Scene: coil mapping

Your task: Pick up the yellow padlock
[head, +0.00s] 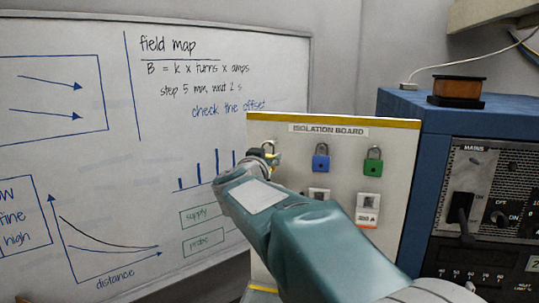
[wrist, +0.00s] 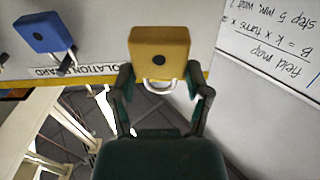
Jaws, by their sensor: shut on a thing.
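The yellow padlock (wrist: 159,48) is large in the wrist view, its body away from my gripper and its pale shackle pointing toward it. My gripper (wrist: 158,82) has one finger on each side at the shackle end and is shut on the padlock. In the head view my gripper (head: 262,158) is at the left part of the isolation board (head: 337,150), and my arm hides most of the padlock; only a small yellow patch shows. I cannot tell whether the shackle still touches a hook.
A blue padlock (head: 320,158) and a green padlock (head: 373,161) hang to the right on the board, above white switch boxes (head: 368,208). A whiteboard (head: 150,120) is behind at left. A blue equipment cabinet (head: 425,125) stands close at right.

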